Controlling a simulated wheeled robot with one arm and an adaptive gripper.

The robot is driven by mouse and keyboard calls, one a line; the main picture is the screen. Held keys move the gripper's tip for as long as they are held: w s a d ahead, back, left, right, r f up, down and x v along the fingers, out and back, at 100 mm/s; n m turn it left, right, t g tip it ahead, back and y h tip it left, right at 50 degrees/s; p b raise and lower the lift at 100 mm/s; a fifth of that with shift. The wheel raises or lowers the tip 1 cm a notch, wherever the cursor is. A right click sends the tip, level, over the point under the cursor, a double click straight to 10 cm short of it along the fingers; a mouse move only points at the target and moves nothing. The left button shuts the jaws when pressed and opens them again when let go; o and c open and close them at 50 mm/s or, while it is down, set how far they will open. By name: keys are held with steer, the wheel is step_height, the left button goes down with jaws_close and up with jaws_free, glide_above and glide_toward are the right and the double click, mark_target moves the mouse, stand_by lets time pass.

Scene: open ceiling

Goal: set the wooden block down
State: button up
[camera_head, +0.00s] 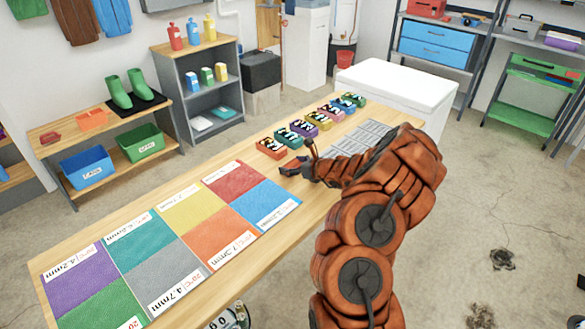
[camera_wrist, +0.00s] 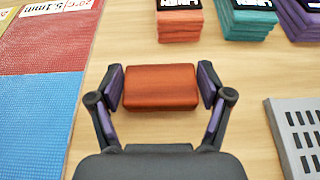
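The wooden block is a plain reddish-orange block (camera_wrist: 160,88) between the two fingers of my gripper (camera_wrist: 161,86) in the wrist view. The finger pads appear to press on its left and right ends, so my gripper looks shut on it. The block is over bare wooden tabletop (camera_wrist: 110,40); I cannot tell whether its underside touches the wood. In the camera_head view my gripper (camera_head: 292,168) is low over the table, beside the red and blue mats. The block is small and mostly hidden there.
Colored mats lie to the left, including a red mat (camera_head: 236,180) and a blue mat (camera_head: 264,204). A row of labelled colored stacks, starting with an orange one (camera_wrist: 180,22), stands beyond the block. A grey slotted panel (camera_wrist: 296,130) lies to the right. Bare wood surrounds the block.

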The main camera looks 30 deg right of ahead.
mark_target(293, 165)
steer(key=c, duration=0.8)
steer(key=shift+o, duration=0.2)
steer(key=shift+r, duration=0.1)
steer(key=shift+r, duration=0.55)
step_height(293, 165, up, 2)
steer(key=shift+r+b, duration=0.1)
steer(key=shift+b, duration=0.35)
steer(key=s+a+b, duration=0.1)
steer(key=s+a, duration=0.1)
steer(key=s, duration=0.3)
steer(key=s+a+r+b, duration=0.1)
steer(key=s+a, duration=0.1)
steer(key=s, duration=0.2)
steer(key=s+a+b, duration=0.1)
steer(key=s+a, duration=0.1)
steer(key=s, duration=0.3)
steer(key=shift+s+a+r, duration=0.25)
steer(key=shift+s+a, duration=0.05)
